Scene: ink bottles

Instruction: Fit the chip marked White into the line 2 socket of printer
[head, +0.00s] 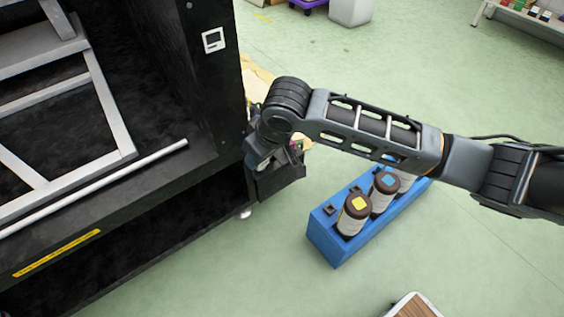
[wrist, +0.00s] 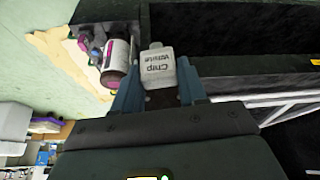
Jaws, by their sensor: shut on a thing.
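My gripper (wrist: 157,84) is shut on a whitish chip (wrist: 157,66), held between its two blue-grey fingers in the wrist view. The chip's label appears upside down; it reads "Chip" with a blurred second word that looks like "White". In the head view my gripper (head: 264,153) is at the right side of the large black printer (head: 205,125), by a dark box-like part (head: 279,181) on its side. The chip cannot be made out there. The line 2 socket cannot be identified in either view.
A bottle with a magenta cap (wrist: 114,62) lies close left of the chip in the wrist view. A blue crate (head: 323,240) stands on the floor, holding a yellow-topped bottle (head: 352,221), a blue-topped bottle (head: 382,196) and another partly hidden by my arm.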

